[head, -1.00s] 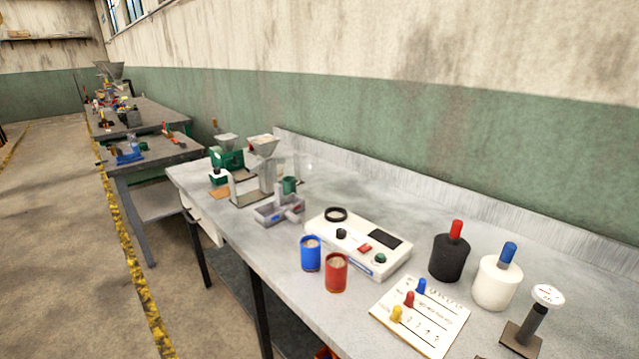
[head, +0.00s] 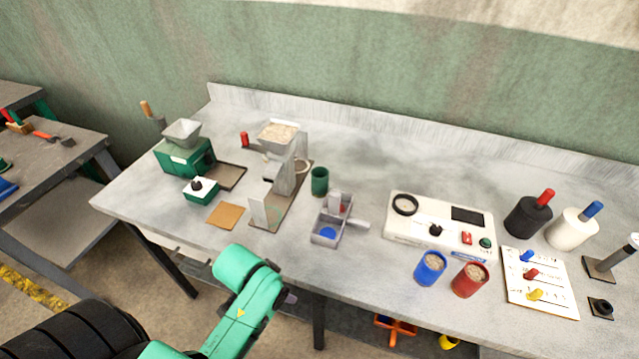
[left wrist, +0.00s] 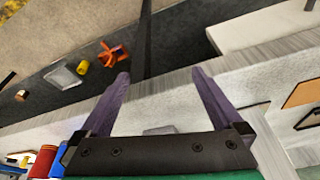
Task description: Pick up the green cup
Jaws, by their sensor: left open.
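The green cup (head: 319,181) stands upright on the grey workbench, between the metal stand with a grain hopper and a small grey tray. My left arm comes in from the lower left in the head view, below the bench's front edge; its gripper tips are mostly hidden there. In the left wrist view my left gripper (left wrist: 160,97) is open and empty, its two purple fingers spread apart over the bench edge and floor. The green cup cannot be made out in that view. My right gripper is not in view.
A grey workbench (head: 340,265) holds a grain hopper stand (head: 276,185), a small grey tray (head: 327,232), a white device (head: 400,232), a blue cup (head: 430,268) and a red cup (head: 469,280). A green mill (head: 184,158) stands at the left. Bench behind the green cup is clear.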

